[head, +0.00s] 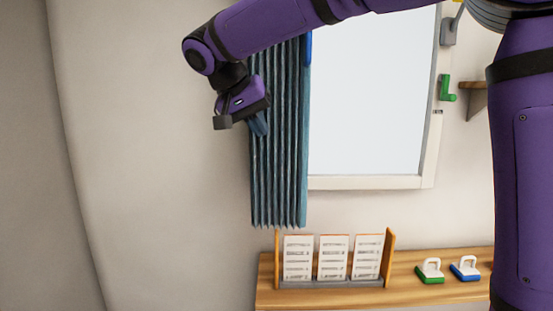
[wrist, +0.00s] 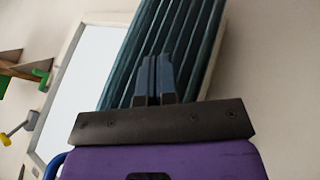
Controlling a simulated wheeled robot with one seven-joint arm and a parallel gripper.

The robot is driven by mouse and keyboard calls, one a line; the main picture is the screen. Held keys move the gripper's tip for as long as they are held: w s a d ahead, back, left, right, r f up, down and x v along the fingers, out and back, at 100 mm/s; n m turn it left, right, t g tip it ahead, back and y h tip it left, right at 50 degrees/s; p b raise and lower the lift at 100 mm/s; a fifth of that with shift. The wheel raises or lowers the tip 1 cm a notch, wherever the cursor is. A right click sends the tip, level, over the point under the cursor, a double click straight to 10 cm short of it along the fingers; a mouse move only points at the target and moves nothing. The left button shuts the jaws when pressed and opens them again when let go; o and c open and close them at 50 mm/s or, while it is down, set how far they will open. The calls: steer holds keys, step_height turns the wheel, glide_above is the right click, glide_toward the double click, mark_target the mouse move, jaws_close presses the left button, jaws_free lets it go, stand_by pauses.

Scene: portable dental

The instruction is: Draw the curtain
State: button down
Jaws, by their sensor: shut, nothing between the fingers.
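A teal pleated curtain (head: 284,160) hangs bunched at the left side of a bright window (head: 370,110). Most of the window pane is uncovered. The curtain also shows in the wrist view (wrist: 205,45), with the window (wrist: 90,75) to its left. A blue strip (head: 309,46) shows at the curtain's upper right edge. My gripper (head: 260,125) is at the curtain's left part, about halfway up. In the wrist view its two fingers (wrist: 155,75) are together in front of the pleats, with nothing seen between them. I cannot tell whether they touch the cloth.
Below the window a wooden shelf (head: 350,297) bears a rack with three cards (head: 333,257), a green-based item (head: 430,271) and a blue-based item (head: 466,268). The wall at left is clear.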

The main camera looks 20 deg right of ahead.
steer(key=d+r+x, duration=0.1)
steer(key=x, duration=1)
steer(key=shift+d, duration=0.35)
steer(key=shift+s+d, duration=0.1)
steer(key=shift+s, duration=0.05)
steer(key=s+d, duration=0.4)
steer(key=d, duration=0.8)
steer(key=s+d, duration=0.4)
steer(key=d, duration=0.9)
steer(key=s+d, duration=0.4)
steer(key=d, duration=0.9)
steer(key=shift+s, duration=0.2)
steer(key=shift+d+r, duration=0.1)
